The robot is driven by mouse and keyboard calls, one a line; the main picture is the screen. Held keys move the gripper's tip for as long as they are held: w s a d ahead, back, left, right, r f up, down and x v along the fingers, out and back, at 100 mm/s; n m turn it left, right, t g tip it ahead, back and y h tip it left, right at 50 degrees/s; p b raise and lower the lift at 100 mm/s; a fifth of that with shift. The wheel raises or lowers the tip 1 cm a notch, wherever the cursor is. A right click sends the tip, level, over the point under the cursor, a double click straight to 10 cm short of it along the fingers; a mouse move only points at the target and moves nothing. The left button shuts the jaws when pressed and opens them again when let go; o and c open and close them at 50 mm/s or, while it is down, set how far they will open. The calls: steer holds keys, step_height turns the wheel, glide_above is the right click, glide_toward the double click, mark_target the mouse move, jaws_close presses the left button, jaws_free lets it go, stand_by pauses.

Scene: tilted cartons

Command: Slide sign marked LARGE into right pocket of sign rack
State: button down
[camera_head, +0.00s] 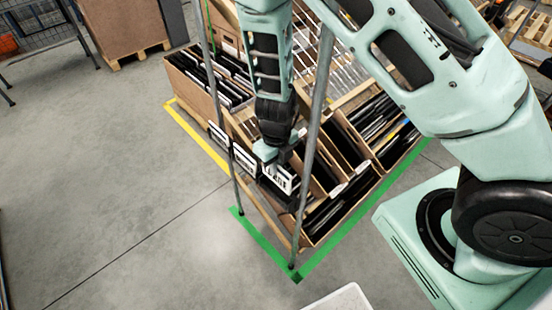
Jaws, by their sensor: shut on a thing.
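My gripper (275,152) points down at the front of the cartons, shut on a small white sign (279,179) with black marks. The lettering is too small to read. The sign sits low between two grey posts of what looks like the sign rack (309,150). Two similar white-and-black signs stand in a row to its left, one near the left post (244,159) and one farther left (217,134). The pockets are too small and dark to make out, so I cannot tell whether the held sign is inside one.
Tilted cartons (320,216) full of dark flat items stand on a wooden frame behind the signs. Green tape (262,236) and yellow tape (196,135) edge the floor area. A white bin (340,299) is at the bottom. Open floor lies left.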

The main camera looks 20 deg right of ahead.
mark_target(276, 183)
steer(key=shift+f+b, duration=2.85)
steer(key=shift+f, duration=0.7)
steer(key=shift+f, duration=0.4)
steer(key=c, duration=1.5)
jaws_free()
steer(key=shift+o, duration=0.2)
step_height(276, 183, up, 18)
steer(key=p, duration=0.4)
steer(key=shift+f, duration=0.25)
